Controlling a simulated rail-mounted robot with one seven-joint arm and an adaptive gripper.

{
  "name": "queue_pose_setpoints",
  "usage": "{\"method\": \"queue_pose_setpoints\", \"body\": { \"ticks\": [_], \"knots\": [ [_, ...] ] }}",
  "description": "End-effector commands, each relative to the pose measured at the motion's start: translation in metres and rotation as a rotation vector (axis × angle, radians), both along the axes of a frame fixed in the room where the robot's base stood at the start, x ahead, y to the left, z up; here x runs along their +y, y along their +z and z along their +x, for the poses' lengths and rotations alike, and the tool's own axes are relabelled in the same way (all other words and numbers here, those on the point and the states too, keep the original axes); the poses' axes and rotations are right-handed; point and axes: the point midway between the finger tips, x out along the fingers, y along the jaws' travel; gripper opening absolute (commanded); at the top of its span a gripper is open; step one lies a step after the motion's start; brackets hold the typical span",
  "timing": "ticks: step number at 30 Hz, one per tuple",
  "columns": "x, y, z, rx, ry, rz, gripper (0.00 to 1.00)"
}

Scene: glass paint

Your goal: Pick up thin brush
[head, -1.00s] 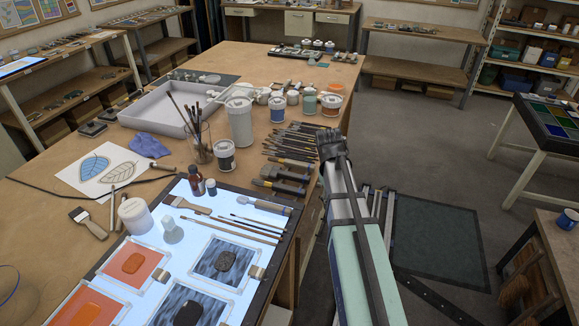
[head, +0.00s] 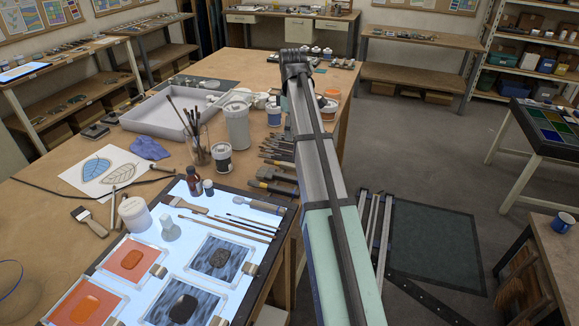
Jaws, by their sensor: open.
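Several slim brushes lie side by side on the lit panel (head: 185,240); a thin dark-tipped brush (head: 252,219) is at the upper right of this group, with a longer wooden-handled one (head: 225,229) below it. I cannot tell which one the task calls the thin brush. My gripper (head: 297,57) is the dark end of my arm, seen from behind, high over the far right side of the table and well beyond the brushes. Its fingertips are mostly hidden, and I see nothing held.
A wide flat brush (head: 186,205), a brown bottle (head: 194,181) and a white jar (head: 134,216) stand or lie near the slim brushes. A glass of upright brushes (head: 197,150) and a dark-banded paint jar (head: 223,159) stand beyond the panel. More tools lie along the right edge.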

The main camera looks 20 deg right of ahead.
Motion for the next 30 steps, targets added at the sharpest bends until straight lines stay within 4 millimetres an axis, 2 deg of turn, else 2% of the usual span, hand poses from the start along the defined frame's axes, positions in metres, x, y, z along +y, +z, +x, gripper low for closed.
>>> {"method": "queue_pose_setpoints", "body": {
  "ticks": [6,12,23,30],
  "knots": [
    [0.001,-0.041,-0.002,0.002,-0.001,0.001,0.52],
    [0.0,-0.071,-0.001,0.001,-0.002,0.0,0.52],
    [-0.001,-0.091,0.0,0.001,-0.002,-0.001,0.52],
    [-0.002,-0.117,0.0,0.002,-0.002,0.001,0.52]
  ]
}}
